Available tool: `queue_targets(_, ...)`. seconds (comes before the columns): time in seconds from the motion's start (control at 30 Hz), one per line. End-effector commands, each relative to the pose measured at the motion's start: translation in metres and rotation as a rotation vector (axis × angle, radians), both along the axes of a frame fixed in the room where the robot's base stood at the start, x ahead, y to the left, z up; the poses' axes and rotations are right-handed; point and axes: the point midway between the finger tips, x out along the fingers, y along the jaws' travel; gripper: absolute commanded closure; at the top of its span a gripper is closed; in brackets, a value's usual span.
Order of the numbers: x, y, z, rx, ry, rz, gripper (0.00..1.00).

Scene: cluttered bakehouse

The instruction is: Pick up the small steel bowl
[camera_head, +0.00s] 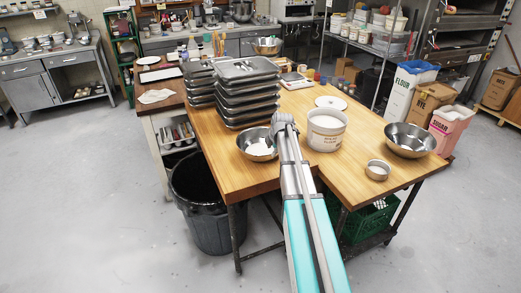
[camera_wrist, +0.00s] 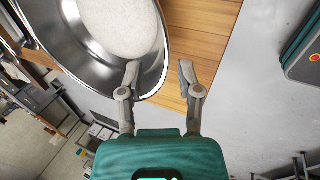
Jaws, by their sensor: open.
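A small steel bowl (camera_head: 377,170) stands upright on the wooden table near its front right edge, and it looks empty. My gripper (camera_head: 284,124) is well to its left, beyond the white tub. In the wrist view my gripper (camera_wrist: 158,80) is open, with nothing between its fingers. Its left finger shows against the rim of a larger steel bowl (camera_wrist: 152,78) holding something white. I cannot tell whether they touch. That larger bowl appears to be the one just left of my gripper in the head view (camera_head: 248,154).
A white tub (camera_head: 326,141) stands between my gripper and the small bowl. A big steel bowl (camera_head: 427,148) is at the table's right corner. Stacked steel trays (camera_head: 247,96) stand behind my gripper. The wooden table (camera_head: 340,180) is bare left of the small bowl.

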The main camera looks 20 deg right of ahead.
Motion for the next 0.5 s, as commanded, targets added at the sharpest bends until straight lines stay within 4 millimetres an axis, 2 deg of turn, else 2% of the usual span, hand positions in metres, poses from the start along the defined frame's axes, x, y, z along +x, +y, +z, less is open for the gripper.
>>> queue_targets(0.27,0.003,-0.001,-0.011,0.000,0.000,0.000,0.55)
queue_targets(0.5,0.009,-0.003,-0.030,0.000,0.000,0.000,0.55)
